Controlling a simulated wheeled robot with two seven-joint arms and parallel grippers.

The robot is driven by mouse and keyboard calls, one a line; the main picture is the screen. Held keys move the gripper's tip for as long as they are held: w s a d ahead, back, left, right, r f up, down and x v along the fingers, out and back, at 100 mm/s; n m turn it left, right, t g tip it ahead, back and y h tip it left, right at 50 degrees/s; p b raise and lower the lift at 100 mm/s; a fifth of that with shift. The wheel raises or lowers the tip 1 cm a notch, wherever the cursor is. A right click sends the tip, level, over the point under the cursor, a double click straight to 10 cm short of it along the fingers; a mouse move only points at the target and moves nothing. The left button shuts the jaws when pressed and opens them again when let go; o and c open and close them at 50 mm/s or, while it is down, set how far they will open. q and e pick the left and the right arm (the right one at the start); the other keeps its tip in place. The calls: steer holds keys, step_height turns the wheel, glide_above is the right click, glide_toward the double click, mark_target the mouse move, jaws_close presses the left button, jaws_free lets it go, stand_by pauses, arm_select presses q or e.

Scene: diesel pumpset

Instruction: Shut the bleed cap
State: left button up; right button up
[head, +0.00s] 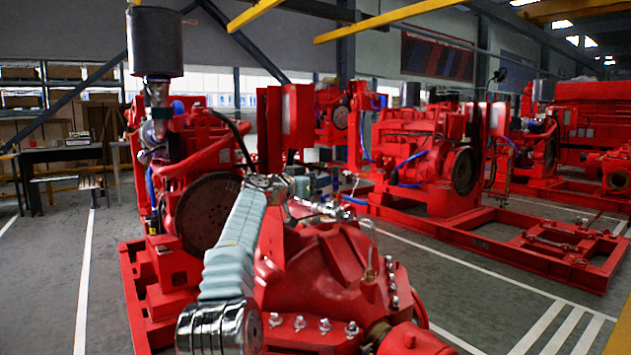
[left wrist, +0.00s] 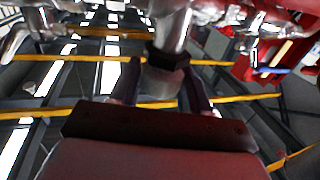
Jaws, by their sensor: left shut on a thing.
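In the left wrist view, my left gripper (left wrist: 160,68) has its two dark fingers on either side of a dark, hex-edged cap (left wrist: 168,57). The gripper is shut on this bleed cap. A silver metal stem (left wrist: 173,30) joins the cap at the top of that view. In the head view, my left arm reaches from the bottom over the red pump to my left gripper (head: 292,186), beside a metal pipe fitting (head: 325,208). The cap is too small or hidden to make out there, and its turn position cannot be told. My right gripper does not show.
The red pump casing (head: 325,265) with bolted flanges lies under my left arm. A thin metal tube (head: 374,250) stands close to the fitting. A large flywheel housing (head: 207,215) is left of my arm. Other red pumpsets (head: 425,160) stand behind.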

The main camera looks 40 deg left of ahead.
arm_select(q)
steer(key=shift+r, duration=0.1)
steer(key=o, duration=0.9)
steer(key=shift+o, duration=0.2)
steer(key=shift+s+b, duration=0.25)
steer(key=shift+b, duration=0.05)
steer(key=s+b, duration=0.2)
steer(key=s, duration=0.1)
steer(key=s+b, duration=0.1)
steer(key=s, duration=0.1)
steer(key=shift+a+f+b, duration=0.1)
steer(key=shift+f+b, duration=0.3)
steer(key=s+b, duration=0.3)
steer(key=s, duration=0.5)
steer(key=shift+s+r, duration=0.15)
steer(key=shift+r, duration=0.2)
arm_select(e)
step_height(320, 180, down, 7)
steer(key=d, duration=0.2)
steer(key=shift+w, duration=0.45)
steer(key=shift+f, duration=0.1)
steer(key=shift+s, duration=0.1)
